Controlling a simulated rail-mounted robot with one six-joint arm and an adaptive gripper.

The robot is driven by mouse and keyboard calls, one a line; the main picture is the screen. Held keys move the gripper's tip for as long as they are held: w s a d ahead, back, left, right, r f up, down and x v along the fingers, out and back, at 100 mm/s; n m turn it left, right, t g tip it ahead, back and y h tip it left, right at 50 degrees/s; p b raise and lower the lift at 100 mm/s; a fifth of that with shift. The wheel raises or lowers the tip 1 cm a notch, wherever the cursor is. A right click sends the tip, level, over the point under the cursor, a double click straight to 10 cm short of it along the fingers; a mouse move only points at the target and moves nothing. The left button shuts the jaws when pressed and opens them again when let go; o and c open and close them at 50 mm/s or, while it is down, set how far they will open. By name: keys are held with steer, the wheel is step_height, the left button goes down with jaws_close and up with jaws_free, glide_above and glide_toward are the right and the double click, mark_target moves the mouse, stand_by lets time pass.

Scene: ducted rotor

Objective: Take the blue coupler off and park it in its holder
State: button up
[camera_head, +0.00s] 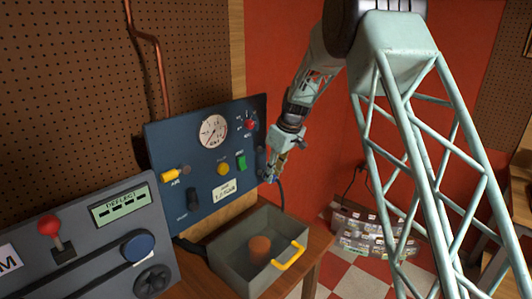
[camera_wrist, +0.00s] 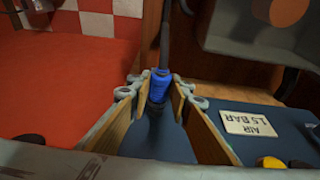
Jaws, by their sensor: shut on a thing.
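The blue coupler (camera_wrist: 160,84) is between the two fingertips of my gripper (camera_wrist: 161,92) in the wrist view, and the gripper is shut on it. A dark hose (camera_wrist: 166,35) runs away from the coupler's far end. A dark blue-grey body lies at its near end; I cannot tell whether the two are joined. In the head view my gripper (camera_head: 273,172) is at the right edge of the blue panel (camera_head: 160,140), low down. The coupler is too small to make out there. I cannot identify its holder for sure.
The panel carries a gauge (camera_head: 213,131), knobs and an air label (camera_head: 224,190). A grey open tray (camera_head: 228,270) with a yellow handle (camera_head: 289,256) and an orange-brown cylinder (camera_head: 260,248) stands below. A grey console (camera_head: 105,240) is at the left. The checkered floor is at the right.

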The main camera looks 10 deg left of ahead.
steer(key=shift+w+a, duration=0.4)
steer(key=shift+a, duration=0.1)
stand_by(0.3)
steer(key=o, duration=1)
steer(key=shift+r, duration=0.1)
steer(key=shift+v, duration=5.9)
